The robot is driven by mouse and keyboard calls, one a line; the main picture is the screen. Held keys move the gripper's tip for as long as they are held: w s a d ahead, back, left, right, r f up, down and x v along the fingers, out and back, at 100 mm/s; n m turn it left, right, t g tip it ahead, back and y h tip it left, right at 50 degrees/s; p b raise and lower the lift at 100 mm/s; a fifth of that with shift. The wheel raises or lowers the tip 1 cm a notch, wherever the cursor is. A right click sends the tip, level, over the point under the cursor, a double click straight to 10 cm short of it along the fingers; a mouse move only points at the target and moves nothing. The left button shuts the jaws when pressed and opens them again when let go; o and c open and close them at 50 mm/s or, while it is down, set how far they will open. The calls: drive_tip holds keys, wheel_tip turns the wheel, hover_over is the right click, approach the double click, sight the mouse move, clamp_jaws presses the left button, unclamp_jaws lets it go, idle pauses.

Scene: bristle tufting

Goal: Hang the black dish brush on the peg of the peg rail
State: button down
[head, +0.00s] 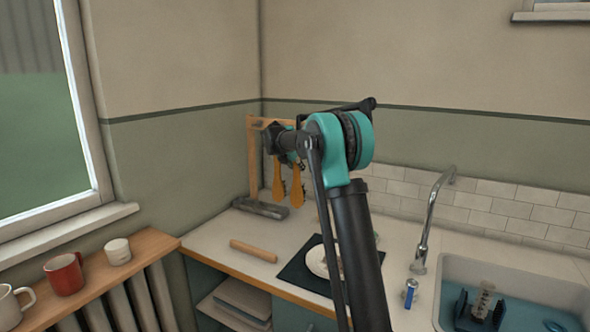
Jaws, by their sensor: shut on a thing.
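The wooden peg rail (253,160) stands at the back left of the counter on a dark grey base (262,208). Two orange-yellow utensils hang down at it, one on the left (279,187) and one on the right (297,187). My gripper (282,153) is up at the rail, in front of its upper part, above these hanging utensils. It is shut on the black dish brush, which is mostly hidden and hard to tell from the dark gripper. The peg itself is hidden behind my gripper and wrist, so contact between brush and peg cannot be told.
A wooden rolling pin (254,251) and a dark mat (293,277) with a white plate (317,262) lie on the counter. The tap (430,220) and sink (540,280) are right. A red mug (65,274) stands on the left sill.

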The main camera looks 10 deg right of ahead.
drive_tip(key=shift+w+d+f, duration=0.1)
drive_tip(key=shift+w+d, duration=0.55)
drive_tip(key=shift+w, duration=0.25)
drive_tip(key=shift+w+d+f, duration=0.3)
drive_tip(key=shift+w+d, duration=0.05)
drive_tip(key=shift+w, duration=0.1)
drive_tip(key=c, duration=1.1)
unclamp_jaws()
drive_tip(key=shift+s+a+r, duration=0.1)
drive_tip(key=shift+v, duration=3.3)
